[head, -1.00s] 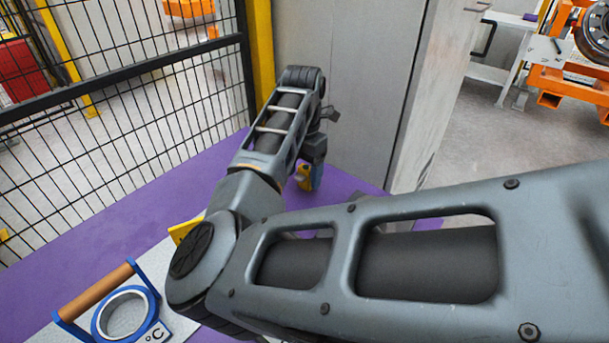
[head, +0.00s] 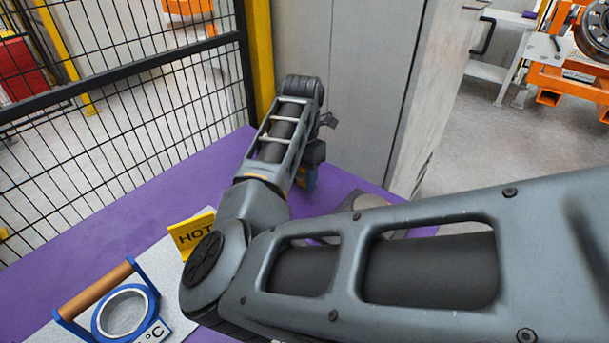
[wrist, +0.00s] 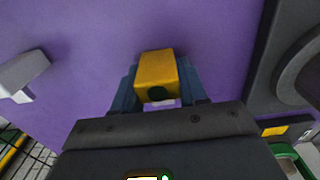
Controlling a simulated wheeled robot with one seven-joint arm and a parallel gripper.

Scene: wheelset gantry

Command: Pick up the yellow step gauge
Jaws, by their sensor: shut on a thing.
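The yellow step gauge (wrist: 157,72) is a yellow block with a dark round spot on its near face, seen in the wrist view. My gripper (wrist: 157,88) has its blue fingers on both sides of it and is shut on it. Purple table surface shows around and beyond the gauge. I cannot tell whether the gauge touches the table. In the head view my gripper (head: 309,180) is low over the far end of the purple table, partly behind my own arm, and the gauge is mostly hidden there.
A yellow HOT sign (head: 192,234) and a blue ring-shaped tool with a wooden handle (head: 95,287) are at the left. A dark grey item (wrist: 262,85) is right of my gripper. A mesh fence (head: 130,110) and a grey cabinet (head: 350,100) stand behind the table (head: 120,217).

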